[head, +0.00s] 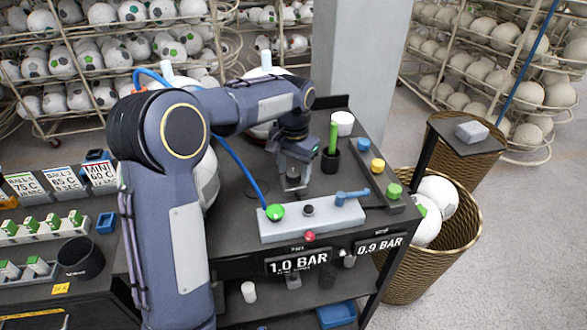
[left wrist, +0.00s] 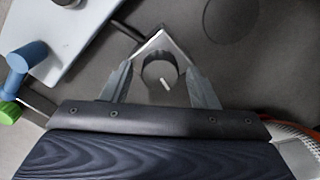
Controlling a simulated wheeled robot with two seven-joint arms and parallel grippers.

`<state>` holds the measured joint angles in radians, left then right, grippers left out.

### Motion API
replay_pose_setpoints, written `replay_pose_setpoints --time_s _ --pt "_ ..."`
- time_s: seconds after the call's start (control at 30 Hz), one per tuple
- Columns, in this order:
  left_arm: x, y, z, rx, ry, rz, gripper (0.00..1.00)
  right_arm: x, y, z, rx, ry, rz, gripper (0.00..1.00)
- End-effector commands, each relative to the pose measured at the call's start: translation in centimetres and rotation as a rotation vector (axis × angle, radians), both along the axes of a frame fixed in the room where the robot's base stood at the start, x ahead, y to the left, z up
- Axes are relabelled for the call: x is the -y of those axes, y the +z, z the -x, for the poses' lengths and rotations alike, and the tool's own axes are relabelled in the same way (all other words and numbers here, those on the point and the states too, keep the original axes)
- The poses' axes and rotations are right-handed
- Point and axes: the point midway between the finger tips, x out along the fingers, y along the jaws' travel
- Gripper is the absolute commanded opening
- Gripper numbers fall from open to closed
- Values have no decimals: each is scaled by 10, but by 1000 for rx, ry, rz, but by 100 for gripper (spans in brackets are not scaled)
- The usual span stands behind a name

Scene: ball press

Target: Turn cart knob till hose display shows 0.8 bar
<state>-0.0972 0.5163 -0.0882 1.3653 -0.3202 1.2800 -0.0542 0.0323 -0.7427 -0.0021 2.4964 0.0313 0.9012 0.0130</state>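My left gripper (head: 293,178) points down at the cart top (head: 240,185). In the left wrist view my left gripper (left wrist: 161,82) has its fingers apart, one on each side of a dark round knob (left wrist: 158,70) with a white mark line. Gaps show between the fingers and the knob. The knob stands on a light grey, diamond-turned plate (left wrist: 177,48); in the head view the gripper mostly hides it. On the cart front, the left display (head: 297,262) reads 1.0 BAR and the right display (head: 380,245) reads 0.9 BAR. Their small labels are too small to read surely. My right gripper is not in view.
A pale block (head: 330,219) with a green cap, a red button and a blue lever lies at the cart's front. A blue hose (head: 240,165) runs to the block.

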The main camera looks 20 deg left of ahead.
Motion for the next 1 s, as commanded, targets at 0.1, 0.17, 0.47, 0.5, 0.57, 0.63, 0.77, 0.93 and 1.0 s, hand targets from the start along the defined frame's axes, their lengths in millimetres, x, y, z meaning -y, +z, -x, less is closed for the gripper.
replay_pose_setpoints --time_s 0.1,0.17,0.47,0.5,0.57,0.63,0.77,0.93,1.0 --pt "0 0 0 -2 0 0 57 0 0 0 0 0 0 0" --pt "0 -1 1 -2 0 0 57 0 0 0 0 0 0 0" --pt "0 17 0 1 -1 0 57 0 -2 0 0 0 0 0" --pt "0 24 0 2 -1 0 57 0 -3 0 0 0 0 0" --pt "0 35 -1 3 0 0 57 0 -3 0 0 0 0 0" --pt "0 48 -1 3 -1 1 57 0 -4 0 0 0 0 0" --pt "0 66 0 1 -1 0 57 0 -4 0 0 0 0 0" --pt "0 77 0 -2 -1 0 57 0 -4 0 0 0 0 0" --pt "0 78 0 -2 -1 0 57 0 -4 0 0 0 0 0"
